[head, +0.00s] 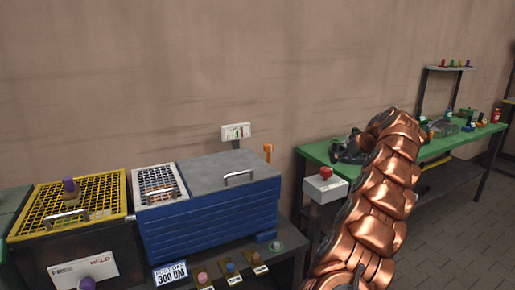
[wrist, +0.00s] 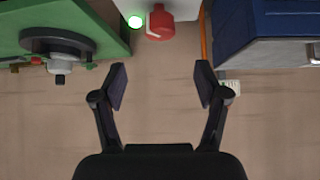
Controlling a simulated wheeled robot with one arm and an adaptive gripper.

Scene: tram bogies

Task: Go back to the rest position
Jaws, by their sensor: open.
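My copper-coloured arm rises in the right half of the head view, in front of the green bench (head: 312,152). My gripper (wrist: 160,85) shows in the wrist view with its two dark fingers apart and nothing between them. Beyond the fingertips is plain brown wall. A red knob (wrist: 160,22) with a lit green spot beside it lies past the fingertips, apart from them. In the head view the gripper's fingers cannot be made out; the arm hides part of the bench.
A blue chest (head: 205,210) with a grey lid stands left of my arm. A yellow-framed mesh box (head: 110,190) stands further left. A white box (head: 325,189) with a red button is close beside my arm. A shelf (head: 450,68) stands at the back right. Floor shows at lower right.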

